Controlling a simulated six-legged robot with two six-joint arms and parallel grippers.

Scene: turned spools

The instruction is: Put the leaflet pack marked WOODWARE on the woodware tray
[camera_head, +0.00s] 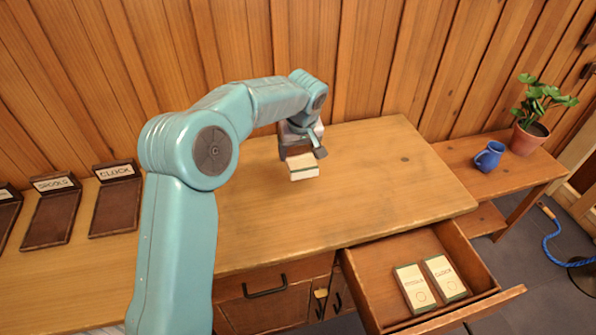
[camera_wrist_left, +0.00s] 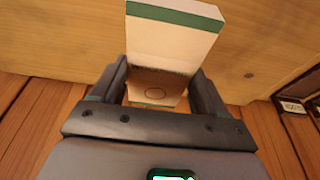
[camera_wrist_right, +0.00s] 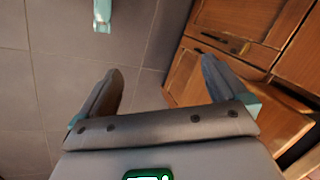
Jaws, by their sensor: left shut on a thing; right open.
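My left gripper (camera_head: 301,155) is shut on a cream leaflet pack (camera_head: 304,173) with a green band, over the middle of the bench. In the left wrist view the pack (camera_wrist_left: 170,40) sits between the fingers; its marking cannot be read. Whether the pack touches the bench is unclear. At the left of the bench are dark brown trays: one labelled CLOCK (camera_head: 116,205), one whose label looks like SPOOLS (camera_head: 53,215), and one cut off at the edge (camera_head: 7,215) with an unreadable label. No WOODWARE label is readable. My right gripper (camera_wrist_right: 160,78) is open and empty, above the floor.
An open drawer (camera_head: 455,240) at the bench front holds a pack marked CLOCK (camera_head: 445,277) and another pack (camera_head: 414,288) with unclear lettering. A blue mug (camera_head: 488,157) and potted plant (camera_head: 530,138) stand on a side table. The bench's right part is clear.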

